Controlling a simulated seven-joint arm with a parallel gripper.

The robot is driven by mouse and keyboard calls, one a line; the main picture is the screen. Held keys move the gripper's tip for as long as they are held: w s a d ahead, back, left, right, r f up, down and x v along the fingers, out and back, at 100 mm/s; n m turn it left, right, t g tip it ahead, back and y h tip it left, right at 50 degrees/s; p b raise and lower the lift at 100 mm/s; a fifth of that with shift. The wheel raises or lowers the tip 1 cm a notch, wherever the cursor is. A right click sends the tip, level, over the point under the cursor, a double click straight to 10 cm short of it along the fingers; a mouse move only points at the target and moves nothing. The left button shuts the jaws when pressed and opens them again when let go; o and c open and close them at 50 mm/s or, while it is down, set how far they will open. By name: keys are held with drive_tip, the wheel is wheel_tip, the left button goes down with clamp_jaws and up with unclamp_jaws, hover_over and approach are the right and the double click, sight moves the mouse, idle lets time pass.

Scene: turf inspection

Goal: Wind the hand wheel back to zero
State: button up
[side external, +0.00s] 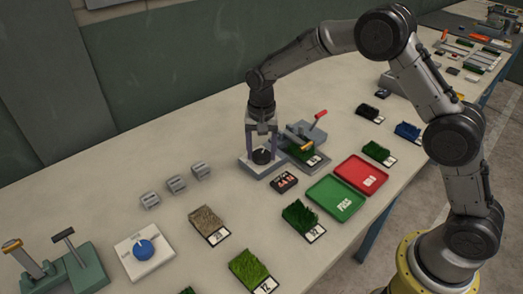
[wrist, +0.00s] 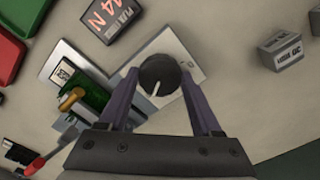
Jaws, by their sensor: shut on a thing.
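The hand wheel (wrist: 158,70) is a dark round knob with a white pointer line, set on a pale square base plate (wrist: 192,48). In the wrist view its line points toward the lower left, toward my gripper's body. The wheel (side external: 262,157) also shows in the side view, under my gripper. My gripper (wrist: 160,80) points down, with its two purple-grey fingers on opposite sides of the wheel, shut on it. In the side view my gripper (side external: 263,154) is low over the plate. Scale marks on the plate are too small to read.
A clamp fixture with a red-handled lever (side external: 320,115) and a turf sample stands close beside the wheel. A dark display (wrist: 112,15) reading 14 N lies near. Green (side external: 335,197) and red (side external: 361,176) trays lie at right. Several grey weights (side external: 176,183) stand left. A blue-knobbed box (side external: 145,250) stands front left.

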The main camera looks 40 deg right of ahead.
sight(262, 154)
drive_tip(key=n, duration=0.7)
drive_tip(key=shift+r, duration=0.1)
drive_tip(key=n, duration=0.6)
drive_tip(key=shift+n, duration=0.4)
drive_tip(key=n, duration=0.7)
drive_tip(key=shift+w, duration=0.1)
drive_tip(key=n, duration=0.6)
drive_tip(key=shift+r+n, duration=0.1)
drive_tip(key=shift+n, duration=0.2)
drive_tip(key=o, duration=1.4)
wheel_tip(262, 154, up, 14)
drive_tip(key=shift+f, duration=0.2)
